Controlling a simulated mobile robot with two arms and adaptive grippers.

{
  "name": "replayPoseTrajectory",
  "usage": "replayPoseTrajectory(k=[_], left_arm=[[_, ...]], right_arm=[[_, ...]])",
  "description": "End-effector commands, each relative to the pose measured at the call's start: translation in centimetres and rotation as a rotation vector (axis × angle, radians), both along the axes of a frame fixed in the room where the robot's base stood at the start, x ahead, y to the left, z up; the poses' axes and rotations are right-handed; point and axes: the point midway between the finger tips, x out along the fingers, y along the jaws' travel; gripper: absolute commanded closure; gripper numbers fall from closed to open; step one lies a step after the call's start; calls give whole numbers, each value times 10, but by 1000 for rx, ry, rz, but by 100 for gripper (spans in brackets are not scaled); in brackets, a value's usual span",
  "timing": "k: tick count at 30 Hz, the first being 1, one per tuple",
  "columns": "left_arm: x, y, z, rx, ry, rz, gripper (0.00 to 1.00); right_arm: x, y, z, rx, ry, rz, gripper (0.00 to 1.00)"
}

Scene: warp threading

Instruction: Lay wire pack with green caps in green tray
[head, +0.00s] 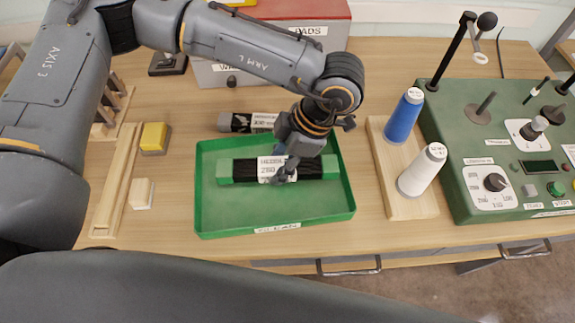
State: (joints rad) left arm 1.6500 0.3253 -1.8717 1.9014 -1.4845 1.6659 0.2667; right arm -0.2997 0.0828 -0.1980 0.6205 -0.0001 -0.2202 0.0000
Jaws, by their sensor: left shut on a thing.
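The wire pack with green caps (245,169) is a dark bundle with a white printed label and a green cap at each end. It lies level, left to right, over the upper half of the green tray (215,226). My left gripper (284,172) points down into the tray and is shut on the pack near its label. The gripper hides part of the pack's middle. I cannot tell whether the pack touches the tray floor. My right gripper is out of view.
A grey-capped pack (238,122) lies just behind the tray. A blue spool (404,117) and a white spool (422,170) stand on a wooden board at right, beside a green control panel (466,140). Yellow (155,137) and white (141,193) blocks are at left.

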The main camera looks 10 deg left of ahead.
Motion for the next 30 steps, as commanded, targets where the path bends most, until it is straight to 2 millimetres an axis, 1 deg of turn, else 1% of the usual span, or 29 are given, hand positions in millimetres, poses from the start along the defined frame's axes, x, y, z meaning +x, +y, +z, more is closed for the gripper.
replayPoseTrajectory(k=[1,3,10,15,16,23,26,27,29,30], left_arm=[[4,-4,-5,2,1,1,100],[8,-7,-11,1,0,0,100],[15,-14,-24,1,0,0,100],[14,-12,-49,2,1,0,100],[14,-13,-51,1,1,0,100],[14,-12,-53,0,0,0,100],[14,-12,-56,0,0,0,100],[14,-12,-56,0,0,0,57],[14,-12,-55,0,0,0,45],[14,-12,-55,0,0,0,37]], right_arm=[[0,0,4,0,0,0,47],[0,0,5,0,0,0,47],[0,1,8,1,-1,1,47],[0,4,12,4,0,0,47],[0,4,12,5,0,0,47],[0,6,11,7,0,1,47],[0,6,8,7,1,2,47],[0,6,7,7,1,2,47],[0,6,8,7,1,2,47],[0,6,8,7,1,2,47]])
